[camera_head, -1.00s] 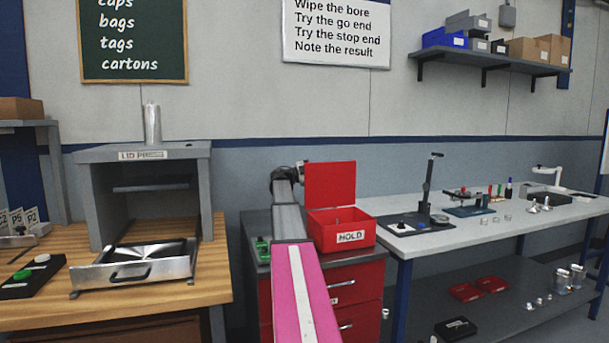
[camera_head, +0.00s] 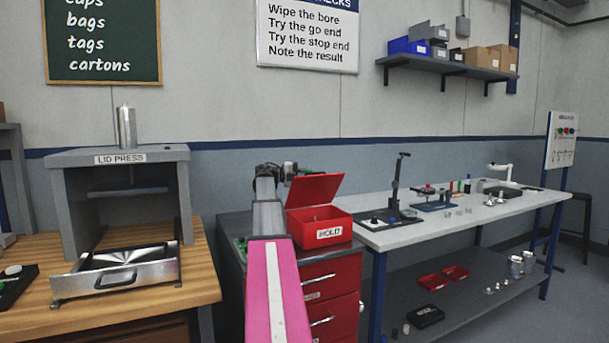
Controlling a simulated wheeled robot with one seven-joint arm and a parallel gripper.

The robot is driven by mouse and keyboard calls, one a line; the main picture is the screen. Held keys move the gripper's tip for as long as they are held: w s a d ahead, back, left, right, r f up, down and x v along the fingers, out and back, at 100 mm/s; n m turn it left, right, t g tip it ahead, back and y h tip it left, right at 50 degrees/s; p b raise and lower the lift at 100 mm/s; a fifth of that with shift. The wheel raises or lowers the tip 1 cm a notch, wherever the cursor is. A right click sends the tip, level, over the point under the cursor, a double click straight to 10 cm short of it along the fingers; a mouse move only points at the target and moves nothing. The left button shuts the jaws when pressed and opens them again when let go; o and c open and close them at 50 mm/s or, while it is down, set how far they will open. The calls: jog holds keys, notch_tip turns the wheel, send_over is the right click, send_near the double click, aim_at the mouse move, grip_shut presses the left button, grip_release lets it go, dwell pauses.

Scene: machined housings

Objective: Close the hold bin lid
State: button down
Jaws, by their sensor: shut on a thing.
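The red hold bin (camera_head: 322,231) stands on a red drawer cabinet, with a white HOLD label on its front. Its red lid (camera_head: 315,190) is partly open, hinged at the back and leaning forward over the bin. Some of the bin's inside shows below it. My gripper (camera_head: 293,171) is at the lid's raised upper left edge, shut on the lid. The fingertips are small and partly hidden, so their exact hold is hard to see.
The red cabinet (camera_head: 332,290) stands between the wooden bench with the lid press (camera_head: 120,200) and a grey table (camera_head: 450,217). The table carries a dark stand (camera_head: 396,195) close to the bin's right. A wall shelf (camera_head: 445,68) hangs well above.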

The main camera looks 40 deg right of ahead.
jog(key=shift+s+a+r, duration=0.1)
jog(key=shift+s+a, duration=0.05)
jog(key=shift+s, duration=0.35)
jog(key=c, duration=1.2)
grip_release()
jog(key=shift+s, duration=0.1)
jog(key=shift+o, duration=0.2)
jog(key=shift+w+a, duration=0.3)
jog(key=shift+w, duration=0.05)
jog(key=v, duration=1)
